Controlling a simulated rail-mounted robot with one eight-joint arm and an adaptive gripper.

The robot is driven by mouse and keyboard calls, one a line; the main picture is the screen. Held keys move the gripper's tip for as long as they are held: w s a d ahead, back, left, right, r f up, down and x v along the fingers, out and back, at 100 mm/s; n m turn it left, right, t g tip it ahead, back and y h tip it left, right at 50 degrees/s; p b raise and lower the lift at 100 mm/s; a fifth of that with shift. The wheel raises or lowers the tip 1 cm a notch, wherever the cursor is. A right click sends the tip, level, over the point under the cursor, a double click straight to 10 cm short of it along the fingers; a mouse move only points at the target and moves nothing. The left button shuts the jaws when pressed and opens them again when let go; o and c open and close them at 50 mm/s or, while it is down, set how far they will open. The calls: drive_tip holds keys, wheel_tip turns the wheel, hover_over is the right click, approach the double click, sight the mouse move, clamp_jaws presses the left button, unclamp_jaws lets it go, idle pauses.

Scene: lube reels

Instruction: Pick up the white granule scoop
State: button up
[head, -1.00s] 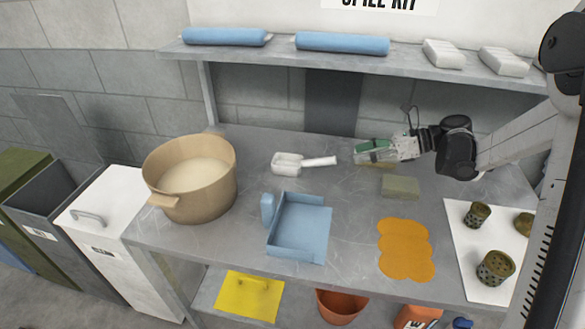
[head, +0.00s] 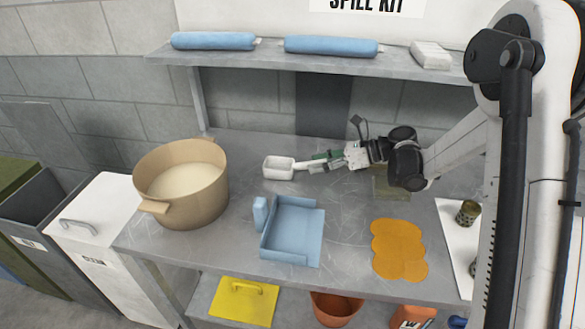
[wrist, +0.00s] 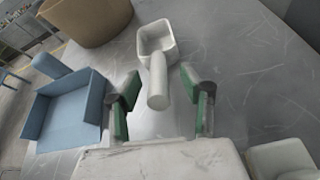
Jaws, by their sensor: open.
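The white granule scoop (head: 281,168) lies on the grey metal table, its bowl to the left and its handle pointing right toward my gripper. In the wrist view the scoop's bowl (wrist: 157,40) is at the top, and its round handle end reaches down between my fingers. My gripper (head: 318,161) is open, with green-padded fingers on either side of the handle end. In the wrist view the fingers (wrist: 160,98) stand apart from the handle, with gaps on both sides.
A tan tub (head: 205,205) of pale granules stands left of the scoop. A blue dustpan (head: 293,258) is in front. A greenish block (head: 392,185) lies beneath my arm. An orange spill patch (head: 398,250) is front right. Blue rolls (head: 331,47) rest on the shelf above.

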sight(294, 167)
drive_tip(key=x, duration=0.3)
drive_tip(key=shift+s+a+f, duration=0.1)
drive_tip(key=shift+a+f, duration=0.05)
drive_tip(key=shift+a, duration=0.15)
drive_tip(key=shift+c, duration=0.4)
clamp_jaws()
